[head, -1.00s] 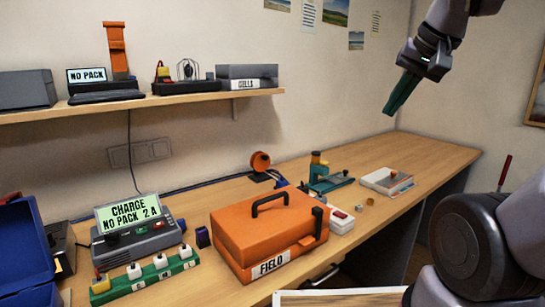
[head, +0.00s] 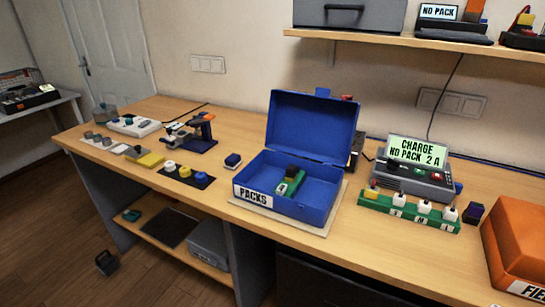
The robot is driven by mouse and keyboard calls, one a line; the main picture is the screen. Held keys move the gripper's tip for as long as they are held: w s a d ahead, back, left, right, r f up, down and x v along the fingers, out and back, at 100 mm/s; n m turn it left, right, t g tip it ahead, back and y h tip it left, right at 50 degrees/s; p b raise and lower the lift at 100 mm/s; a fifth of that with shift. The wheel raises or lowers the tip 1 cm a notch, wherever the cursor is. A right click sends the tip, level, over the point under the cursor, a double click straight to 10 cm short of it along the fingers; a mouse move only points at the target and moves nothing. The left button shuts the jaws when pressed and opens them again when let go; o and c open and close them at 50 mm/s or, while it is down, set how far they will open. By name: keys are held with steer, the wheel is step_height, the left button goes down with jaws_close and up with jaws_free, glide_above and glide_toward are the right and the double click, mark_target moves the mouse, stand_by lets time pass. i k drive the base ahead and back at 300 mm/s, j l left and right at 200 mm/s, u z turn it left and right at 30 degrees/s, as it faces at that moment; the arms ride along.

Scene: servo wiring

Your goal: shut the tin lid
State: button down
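The blue tin (head: 275,208) stands on the bench in the middle of the head view, with a "PACKS" label on its front. Its blue lid (head: 313,125) is hinged at the back and stands open, tilted back a little past upright. A green and black pack (head: 289,183) lies inside the tin. My gripper is not in this view, so its state does not show.
A charger (head: 418,170) reading "NO PACK" and a green strip with several plugs (head: 408,212) stand right of the tin. An orange case (head: 518,240) is at the far right. A shelf (head: 400,43) hangs above right.

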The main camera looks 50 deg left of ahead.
mark_target(319, 127)
steer(key=u, duration=1.85)
steer(key=i+j+u, duration=0.15)
steer(key=i+j, duration=0.2)
steer(key=j, duration=0.1)
